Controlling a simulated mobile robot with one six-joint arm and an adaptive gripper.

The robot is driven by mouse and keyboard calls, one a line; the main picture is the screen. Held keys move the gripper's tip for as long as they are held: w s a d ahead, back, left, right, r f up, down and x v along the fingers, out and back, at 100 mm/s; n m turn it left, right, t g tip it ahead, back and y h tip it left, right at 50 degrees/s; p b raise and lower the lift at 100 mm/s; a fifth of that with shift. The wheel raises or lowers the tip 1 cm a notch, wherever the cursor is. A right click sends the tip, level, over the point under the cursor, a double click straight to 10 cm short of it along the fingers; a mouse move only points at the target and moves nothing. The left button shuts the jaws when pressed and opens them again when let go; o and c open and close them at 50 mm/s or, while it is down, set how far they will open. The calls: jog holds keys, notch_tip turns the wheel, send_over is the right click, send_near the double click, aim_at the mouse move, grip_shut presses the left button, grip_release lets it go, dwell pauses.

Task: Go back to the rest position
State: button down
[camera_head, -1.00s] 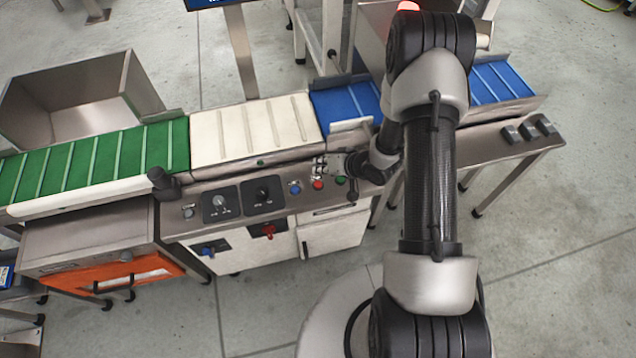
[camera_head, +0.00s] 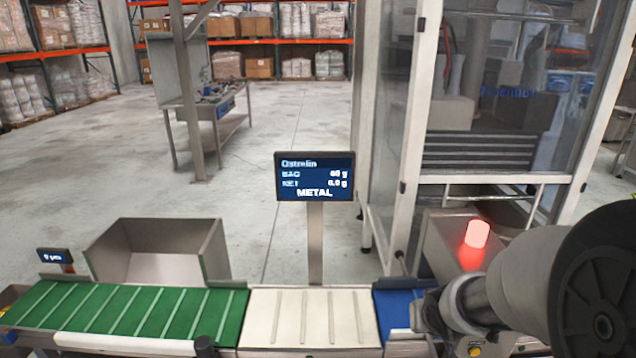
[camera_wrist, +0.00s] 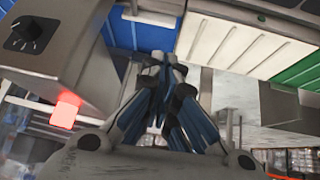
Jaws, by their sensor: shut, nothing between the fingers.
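My gripper (camera_wrist: 165,72) is shut and empty in the wrist view, its dark fingers together in front of the belts. In the body camera view my arm (camera_head: 540,285) fills the lower right corner; the fingers cannot be made out there. The conveyor has a green belt (camera_head: 125,312), a white belt (camera_head: 312,318) and a blue belt (camera_head: 397,310). A red beacon (camera_head: 477,233) is lit just beyond my arm, and it also shows in the wrist view (camera_wrist: 64,110). How near the fingers are to the belts is hard to tell.
A display (camera_head: 315,177) reading METAL stands on a post behind the white belt. A grey bin (camera_head: 215,250) is behind the green belt. A tall framed cabinet (camera_head: 420,110) stands behind the blue belt. A workbench (camera_head: 225,110) and loaded racks stand farther back, with open floor between.

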jog(key=s+a+r, duration=0.2)
jog(key=s+r, duration=0.7)
jog(key=s, duration=0.1)
jog(key=s+a+r+g, duration=0.1)
jog(key=s+a, duration=0.2)
jog(key=s, duration=0.4)
jog(key=s+a+r+n+g+y, duration=0.1)
jog(key=s+a, duration=0.2)
jog(key=s, duration=0.5)
jog(key=shift+s+r, duration=0.25)
jog(key=shift+r, duration=0.15)
jog(key=shift+d, duration=0.1)
